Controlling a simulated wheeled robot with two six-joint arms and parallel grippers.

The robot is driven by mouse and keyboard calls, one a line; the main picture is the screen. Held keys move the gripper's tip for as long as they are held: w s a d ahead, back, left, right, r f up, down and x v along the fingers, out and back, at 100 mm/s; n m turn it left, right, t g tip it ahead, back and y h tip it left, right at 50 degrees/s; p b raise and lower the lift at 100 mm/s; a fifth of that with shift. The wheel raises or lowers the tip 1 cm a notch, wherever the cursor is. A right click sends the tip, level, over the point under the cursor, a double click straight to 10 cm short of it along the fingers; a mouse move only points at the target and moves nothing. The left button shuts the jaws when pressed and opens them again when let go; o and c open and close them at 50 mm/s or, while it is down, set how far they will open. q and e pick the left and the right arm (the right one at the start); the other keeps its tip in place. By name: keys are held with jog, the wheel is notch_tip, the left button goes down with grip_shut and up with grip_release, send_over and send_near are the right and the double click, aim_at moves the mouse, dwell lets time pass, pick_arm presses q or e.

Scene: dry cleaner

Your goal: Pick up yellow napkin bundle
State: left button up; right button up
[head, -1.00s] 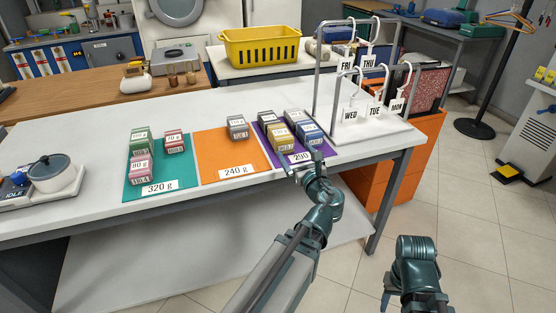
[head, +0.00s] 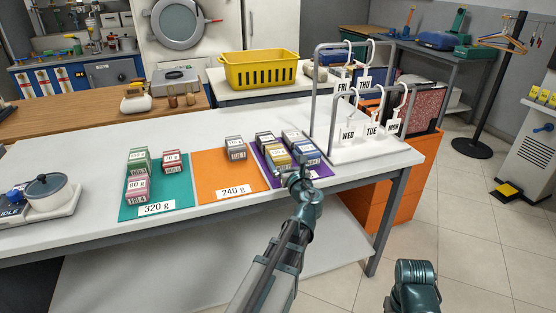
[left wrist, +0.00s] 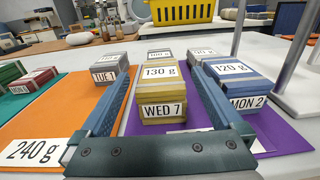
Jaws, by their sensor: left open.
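The yellow napkin bundle (head: 278,159) is a block of folded cloth on the purple mat (head: 262,173). In the left wrist view the yellow bundle (left wrist: 163,108) carries the labels "130 g" and "WED 7". My left gripper (head: 289,176) is open at the front edge of the purple mat, just in front of the bundle. In the left wrist view its fingers (left wrist: 160,88) point forward on either side of the yellow bundle, with nothing gripped. My right gripper is outside the view; only part of my right arm shows at the bottom.
A blue bundle (left wrist: 233,82) labelled "MON 2" stands close right of the yellow one. A grey bundle (left wrist: 110,70) sits on the orange mat (left wrist: 62,108) to the left. More bundles stand behind. A rack (head: 375,149) with day tags stands at right.

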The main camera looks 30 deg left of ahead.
aim_at(278, 152)
pick_arm(q)
jog(key=shift+w+a+f, duration=0.1)
jog(key=shift+w+a, duration=0.1)
jog(key=shift+a, duration=0.05)
jog(key=x, duration=0.3)
jog(key=b+x, duration=0.1)
jog(key=shift+w+a+f, duration=0.2)
jog(key=shift+a+f, duration=0.05)
jog(key=shift+f, duration=0.1)
jog(key=c, duration=1.4)
jog(key=shift+o, duration=0.2)
jog(key=shift+r, duration=0.2)
